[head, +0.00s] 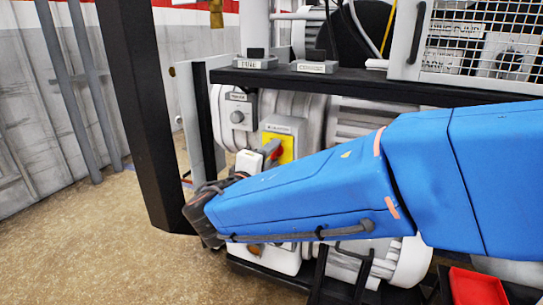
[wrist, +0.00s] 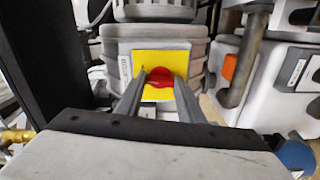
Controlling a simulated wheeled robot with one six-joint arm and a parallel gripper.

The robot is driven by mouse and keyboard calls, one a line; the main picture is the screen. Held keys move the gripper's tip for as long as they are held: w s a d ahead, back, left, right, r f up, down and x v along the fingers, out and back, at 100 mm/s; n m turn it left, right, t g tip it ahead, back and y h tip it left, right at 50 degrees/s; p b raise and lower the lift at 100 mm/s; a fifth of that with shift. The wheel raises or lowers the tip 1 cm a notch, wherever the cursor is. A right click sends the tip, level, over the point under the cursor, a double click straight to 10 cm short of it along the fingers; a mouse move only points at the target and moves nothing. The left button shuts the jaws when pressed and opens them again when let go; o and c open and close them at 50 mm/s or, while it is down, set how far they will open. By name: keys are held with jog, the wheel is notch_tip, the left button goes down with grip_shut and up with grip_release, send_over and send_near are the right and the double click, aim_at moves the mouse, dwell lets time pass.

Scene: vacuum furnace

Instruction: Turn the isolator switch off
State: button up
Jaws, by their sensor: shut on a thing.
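The isolator switch is a red knob (wrist: 159,84) on a yellow square plate (wrist: 183,59) in the wrist view. The plate also shows in the head view (head: 286,143), on a grey box mounted low on the machine. My gripper (wrist: 160,80) faces the plate, with one finger on each side of the red knob, shut on it. In the head view my gripper (head: 270,150) is at the plate, and its fingers cover part of the knob. The knob's exact angle and its markings are too small to read.
A grey box with a round knob (head: 238,113) sits just left of the switch. A thick black post (head: 140,100) stands left of my arm, and a black shelf edge (head: 340,87) runs above. A red tray (head: 480,287) lies lower right. Open floor (head: 90,240) lies left.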

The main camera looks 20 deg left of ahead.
jog(key=shift+f+n, duration=0.1)
jog(key=shift+n, duration=3.6)
jog(key=o, duration=1.1)
jog(key=shift+c, duration=0.2)
jog(key=shift+s, duration=0.15)
jog(key=s+a, duration=0.1)
jog(key=s, duration=1.6)
jog(key=shift+a, duration=0.2)
